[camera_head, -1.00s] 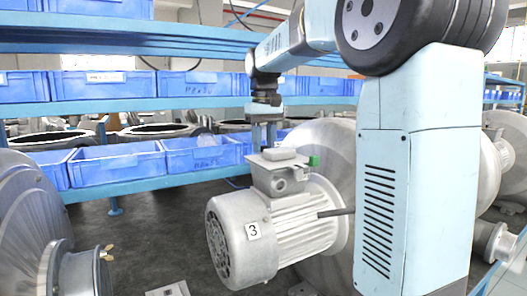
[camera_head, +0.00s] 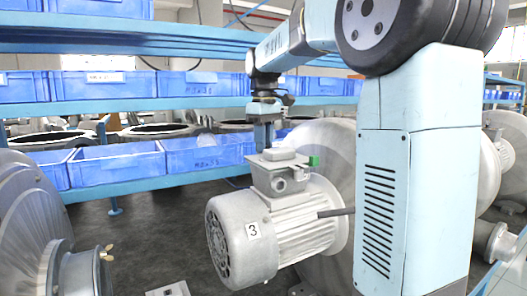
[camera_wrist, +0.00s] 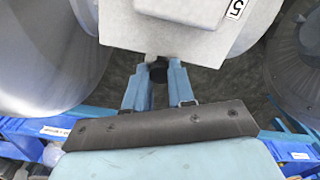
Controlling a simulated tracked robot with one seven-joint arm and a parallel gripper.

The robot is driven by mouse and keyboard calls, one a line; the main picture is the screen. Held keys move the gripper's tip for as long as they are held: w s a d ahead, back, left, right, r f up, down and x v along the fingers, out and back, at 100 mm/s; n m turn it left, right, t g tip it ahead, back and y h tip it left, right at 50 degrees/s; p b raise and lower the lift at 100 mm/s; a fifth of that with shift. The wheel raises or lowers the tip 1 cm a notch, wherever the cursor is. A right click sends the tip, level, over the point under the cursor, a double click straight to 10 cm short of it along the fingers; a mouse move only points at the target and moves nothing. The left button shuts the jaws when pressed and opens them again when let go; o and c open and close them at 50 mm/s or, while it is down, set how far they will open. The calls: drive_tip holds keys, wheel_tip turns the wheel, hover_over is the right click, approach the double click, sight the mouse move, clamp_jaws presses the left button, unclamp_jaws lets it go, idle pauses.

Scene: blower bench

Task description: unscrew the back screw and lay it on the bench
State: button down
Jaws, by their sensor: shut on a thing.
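The blower motor (camera_head: 265,235) with a "3" tag stands on the bench, and a grey terminal box (camera_head: 285,178) sits on top of it. My gripper (camera_head: 264,145) points down at the back edge of this box. In the wrist view my gripper (camera_wrist: 159,66) has its two blue fingers closed around a small dark round piece, the back screw (camera_wrist: 158,73), right beside the edge of the box (camera_wrist: 165,38). The screw is hidden in the head view. I cannot tell how far its shank is in the box.
Blue bins (camera_head: 117,163) stand on the shelf behind the motor. A large round grey housing (camera_head: 25,230) is at the left.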

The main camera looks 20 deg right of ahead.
drive_tip(key=n, duration=1.2)
drive_tip(key=shift+n, duration=0.3)
drive_tip(key=n, duration=0.3)
drive_tip(key=shift+n, duration=0.4)
drive_tip(key=n, duration=0.4)
drive_tip(key=c, duration=1.2)
unclamp_jaws()
drive_tip(key=shift+c, duration=0.2)
